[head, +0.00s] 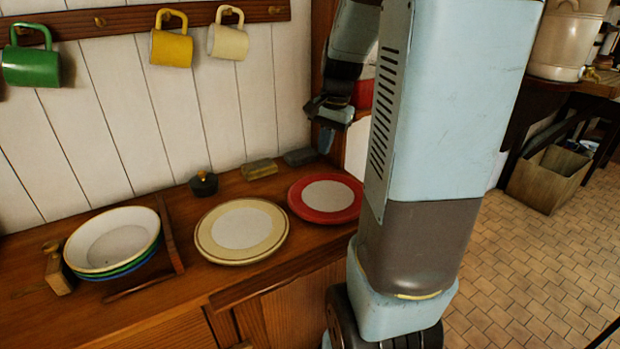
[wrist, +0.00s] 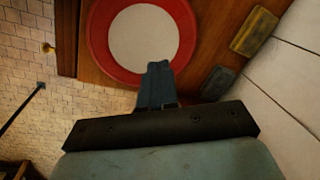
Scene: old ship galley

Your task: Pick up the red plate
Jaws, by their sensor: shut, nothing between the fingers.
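The red plate (head: 325,198) has a wide red rim and a pale centre. It lies flat on the wooden counter, right of the cream plate and close to my column in the head view. In the wrist view the red plate (wrist: 100,40) fills the upper middle, cut off by the top edge. My gripper (head: 326,138) points down above the plate's back part in the head view. Its fingers (wrist: 159,68) are shut and empty, and their tips overlap the plate's rim in the wrist view. A gap above the plate shows in the head view.
A cream plate (head: 207,235) lies to the left. Stacked bowls (head: 112,240) stand further left beside a wooden rail. A small dark lidded pot (head: 203,184), a yellowish block (head: 259,169) and a grey block (head: 300,157) sit near the wall. Mugs hang above.

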